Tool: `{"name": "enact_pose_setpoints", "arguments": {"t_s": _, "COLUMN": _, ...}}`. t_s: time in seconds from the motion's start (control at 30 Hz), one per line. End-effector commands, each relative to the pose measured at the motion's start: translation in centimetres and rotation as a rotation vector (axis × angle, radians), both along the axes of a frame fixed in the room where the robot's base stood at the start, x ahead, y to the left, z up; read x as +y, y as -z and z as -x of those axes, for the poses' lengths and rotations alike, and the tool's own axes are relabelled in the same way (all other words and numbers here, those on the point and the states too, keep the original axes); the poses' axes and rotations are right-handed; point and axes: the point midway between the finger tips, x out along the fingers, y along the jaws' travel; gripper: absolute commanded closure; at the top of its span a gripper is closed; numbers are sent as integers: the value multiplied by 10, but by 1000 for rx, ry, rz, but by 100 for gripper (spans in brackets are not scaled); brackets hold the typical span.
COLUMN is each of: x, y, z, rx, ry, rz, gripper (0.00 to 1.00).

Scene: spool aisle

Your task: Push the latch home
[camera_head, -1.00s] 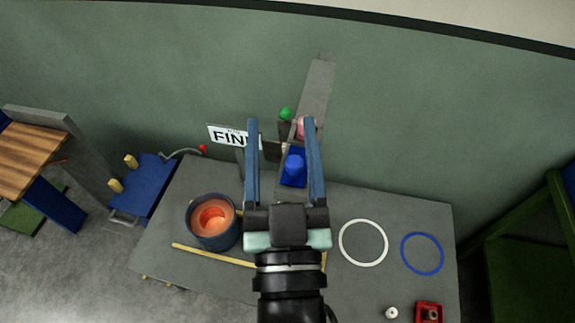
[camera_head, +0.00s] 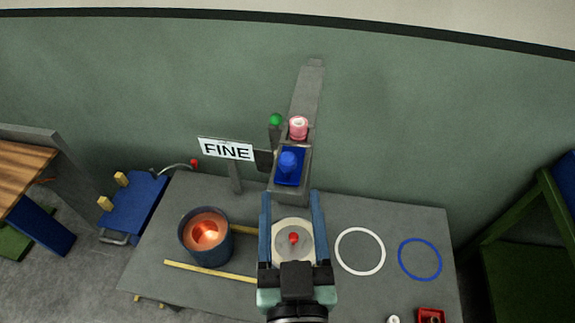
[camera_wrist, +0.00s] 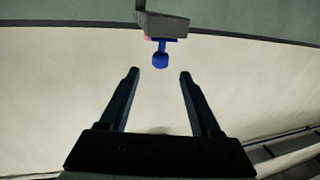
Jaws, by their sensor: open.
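A blue block with a rounded blue knob (camera_head: 288,161) sits in a grey housing at the back of the table. It looks like the latch, though no label on it says so. The knob also shows in the wrist view (camera_wrist: 160,61), just beyond the fingertips, below the grey housing (camera_wrist: 162,24). My gripper (camera_head: 291,195) is open and empty, its two blue fingers pointing toward the housing, with the knob ahead of the gap. In the wrist view my gripper (camera_wrist: 159,72) has the knob centred between its tips, apart from both.
A pale disc with a red centre (camera_head: 293,239) shows between my fingers. A FINE sign (camera_head: 226,149), green ball (camera_head: 275,119) and pink roll (camera_head: 298,127) stand around the housing. A dark pot (camera_head: 207,240) is left; white (camera_head: 360,251) and blue rings (camera_head: 420,259) lie right.

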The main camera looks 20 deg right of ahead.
Motion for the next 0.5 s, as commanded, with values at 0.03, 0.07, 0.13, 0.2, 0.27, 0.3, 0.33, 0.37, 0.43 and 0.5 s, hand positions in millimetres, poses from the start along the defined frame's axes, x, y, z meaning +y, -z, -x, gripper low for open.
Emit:
{"name": "enact_pose_setpoints", "arguments": {"t_s": 0.03, "x": -1, "y": 2, "z": -6, "rx": -7, "ry": -4, "rz": -1, "gripper": 36}}
{"name": "enact_pose_setpoints", "arguments": {"t_s": 0.07, "x": -2, "y": -1, "z": -10, "rx": -5, "ry": -3, "rz": 0, "gripper": 36}}
{"name": "enact_pose_setpoints", "arguments": {"t_s": 0.13, "x": -6, "y": -3, "z": -20, "rx": -3, "ry": -3, "rz": 0, "gripper": 36}}
{"name": "enact_pose_setpoints", "arguments": {"t_s": 0.2, "x": -10, "y": -3, "z": -29, "rx": -4, "ry": -3, "rz": -1, "gripper": 36}}
{"name": "enact_pose_setpoints", "arguments": {"t_s": 0.27, "x": -14, "y": -5, "z": -38, "rx": -2, "ry": -1, "rz": 0, "gripper": 36}}
{"name": "enact_pose_setpoints", "arguments": {"t_s": 0.3, "x": -16, "y": -5, "z": -44, "rx": -1, "ry": -2, "rz": -1, "gripper": 36}}
{"name": "enact_pose_setpoints", "arguments": {"t_s": 0.33, "x": -18, "y": -5, "z": -49, "rx": -2, "ry": -2, "rz": -2, "gripper": 36}}
{"name": "enact_pose_setpoints", "arguments": {"t_s": 0.37, "x": -19, "y": -5, "z": -52, "rx": -2, "ry": -2, "rz": -2, "gripper": 36}}
{"name": "enact_pose_setpoints", "arguments": {"t_s": 0.43, "x": -22, "y": -4, "z": -61, "rx": -1, "ry": -2, "rz": -2, "gripper": 36}}
{"name": "enact_pose_setpoints", "arguments": {"t_s": 0.5, "x": -25, "y": -3, "z": -67, "rx": -1, "ry": -2, "rz": -2, "gripper": 36}}
